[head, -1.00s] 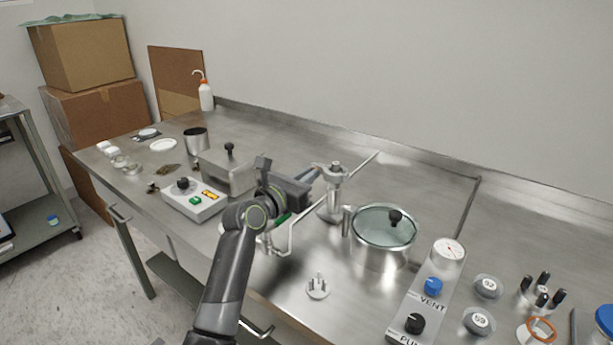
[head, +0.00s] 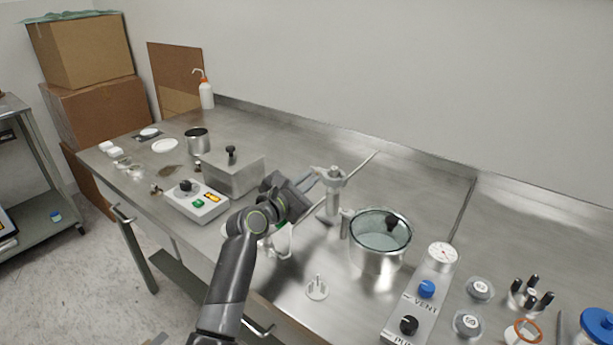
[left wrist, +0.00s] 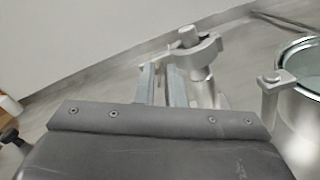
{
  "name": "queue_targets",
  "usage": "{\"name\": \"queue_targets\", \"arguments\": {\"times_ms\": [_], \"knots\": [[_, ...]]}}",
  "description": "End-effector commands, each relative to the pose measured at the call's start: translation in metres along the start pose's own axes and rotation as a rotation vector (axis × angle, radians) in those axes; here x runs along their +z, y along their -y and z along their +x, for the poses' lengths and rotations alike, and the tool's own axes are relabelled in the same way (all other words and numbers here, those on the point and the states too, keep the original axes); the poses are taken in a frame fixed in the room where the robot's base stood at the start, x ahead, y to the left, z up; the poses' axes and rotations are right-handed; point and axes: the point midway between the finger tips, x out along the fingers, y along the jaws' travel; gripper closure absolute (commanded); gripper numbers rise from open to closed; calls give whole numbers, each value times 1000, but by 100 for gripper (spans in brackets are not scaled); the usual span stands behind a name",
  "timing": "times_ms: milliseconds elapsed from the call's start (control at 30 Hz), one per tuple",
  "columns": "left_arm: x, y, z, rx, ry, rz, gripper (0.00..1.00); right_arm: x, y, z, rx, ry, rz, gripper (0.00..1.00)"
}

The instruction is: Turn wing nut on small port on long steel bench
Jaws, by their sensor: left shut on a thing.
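The small port (head: 331,203) is an upright steel tube on the long steel bench (head: 400,180), with a clamp (head: 330,177) around its top. In the left wrist view the clamp (left wrist: 196,50) sits just beyond my fingers, with a short round end standing up from it. My left gripper (head: 314,180) reaches the left side of the clamp. Its two fingers also show in the left wrist view (left wrist: 163,84), close together with a narrow piece between them. They are shut on what seems to be the wing nut, mostly hidden by the fingers. My right gripper is out of view.
A glass-lidded steel pot (head: 377,254) stands close right of the port. A gauge panel (head: 424,293) with knobs is further right. A pronged piece (head: 317,288) lies in front.

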Motion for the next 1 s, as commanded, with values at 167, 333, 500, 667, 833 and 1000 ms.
{"name": "queue_targets", "arguments": {"times_ms": [167, 333, 500, 667, 833, 1000], "knots": [[0, 0, 0, -1, -1, 83, 100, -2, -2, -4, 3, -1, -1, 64], [0, 1, 0, -1, -1, 128, 100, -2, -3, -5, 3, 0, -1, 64], [-1, 1, 0, -1, -1, 142, 100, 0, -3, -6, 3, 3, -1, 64], [-1, 1, 0, -1, -1, 143, 100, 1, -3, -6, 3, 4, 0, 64], [-1, 1, 0, -1, -1, 142, 87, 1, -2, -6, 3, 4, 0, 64], [-1, 1, 0, -1, -1, 142, 83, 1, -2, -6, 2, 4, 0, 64]]}}
